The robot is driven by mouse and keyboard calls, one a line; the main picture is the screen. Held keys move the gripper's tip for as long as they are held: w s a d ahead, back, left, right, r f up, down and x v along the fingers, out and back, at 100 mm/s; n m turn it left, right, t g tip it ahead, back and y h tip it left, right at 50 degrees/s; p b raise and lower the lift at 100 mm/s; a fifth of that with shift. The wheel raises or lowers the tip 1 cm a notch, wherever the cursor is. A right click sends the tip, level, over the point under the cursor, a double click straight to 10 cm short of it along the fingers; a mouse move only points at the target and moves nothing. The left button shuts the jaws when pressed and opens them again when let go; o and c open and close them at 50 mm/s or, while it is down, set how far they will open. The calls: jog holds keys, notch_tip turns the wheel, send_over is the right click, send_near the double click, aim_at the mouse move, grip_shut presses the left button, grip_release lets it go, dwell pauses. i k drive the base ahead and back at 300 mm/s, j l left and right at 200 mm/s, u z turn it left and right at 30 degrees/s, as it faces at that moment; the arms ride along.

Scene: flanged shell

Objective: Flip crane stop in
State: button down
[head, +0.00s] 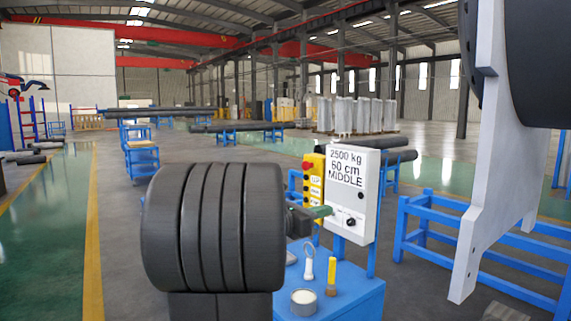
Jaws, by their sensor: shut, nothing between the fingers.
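My gripper (321,212) is shut and empty, its green fingertips in front of the lower left part of a white control box (352,178). The box reads "2500 kg 60 cm MIDDLE". A black rotary knob (350,222) on a small plate is just right of the fingertips; I cannot tell whether they touch the box. A yellow button panel (313,190) with a red button (308,164) on its upper left stands left of the box. No part is clearly marked as the crane stop. A dark arm link of mine hides the area to the left.
A blue stand (350,300) below the box carries a white round tin (304,301), a yellow-handled tool (331,278) and a white-handled one (308,262). A large white flange plate (497,180) with a black cylinder fills the right. Blue rails (430,205) stand behind it.

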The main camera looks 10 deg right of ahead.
aim_at(306, 166)
jog(key=i+j, duration=0.15)
jog(key=i, duration=0.6)
jog(key=i+j, duration=0.1)
jog(key=i, duration=0.6)
